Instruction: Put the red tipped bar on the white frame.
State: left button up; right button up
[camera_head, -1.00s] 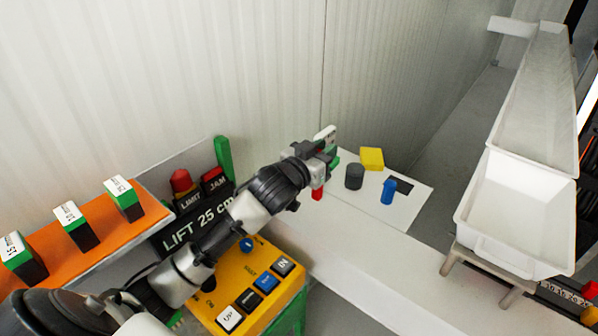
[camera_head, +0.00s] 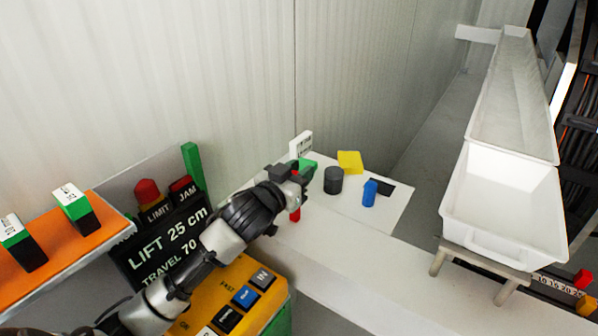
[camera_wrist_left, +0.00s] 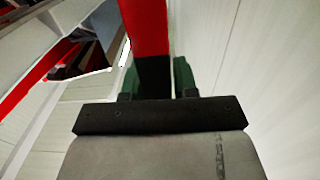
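My left gripper (camera_head: 297,178) is above the white ledge, its arm reaching in from the lower left in the head view. In the left wrist view its two green fingers (camera_wrist_left: 156,80) close on the dark section of the red tipped bar (camera_wrist_left: 148,28), whose red part extends away from the fingers. In the head view a short red end of the bar (camera_head: 295,215) shows below the gripper. I cannot tell which white structure is the white frame; a pale structure with an opening (camera_wrist_left: 50,35) shows at upper left in the wrist view. My right gripper is not in view.
Beyond the gripper are a white-topped green block (camera_head: 301,144), a dark cylinder (camera_head: 333,180), a yellow block (camera_head: 350,162) and a blue piece (camera_head: 370,193). A yellow button panel (camera_head: 240,290) lies below my arm. White troughs (camera_head: 505,200) stand right.

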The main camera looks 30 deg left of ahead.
pick_arm(q)
jog(key=shift+o, duration=1.3)
jog(key=shift+w, duration=0.1)
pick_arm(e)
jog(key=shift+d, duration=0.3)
pick_arm(q)
jog(key=s+a+b, duration=0.1)
jog(key=s+b, duration=0.1)
jog(key=s, duration=1)
jog(key=shift+a+r+b, duration=0.15)
jog(key=shift+a+b, duration=0.15)
jog(key=shift+a, duration=0.05)
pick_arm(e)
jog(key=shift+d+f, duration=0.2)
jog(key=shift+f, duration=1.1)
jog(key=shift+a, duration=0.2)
pick_arm(q)
jog(key=shift+w+r, duration=0.1)
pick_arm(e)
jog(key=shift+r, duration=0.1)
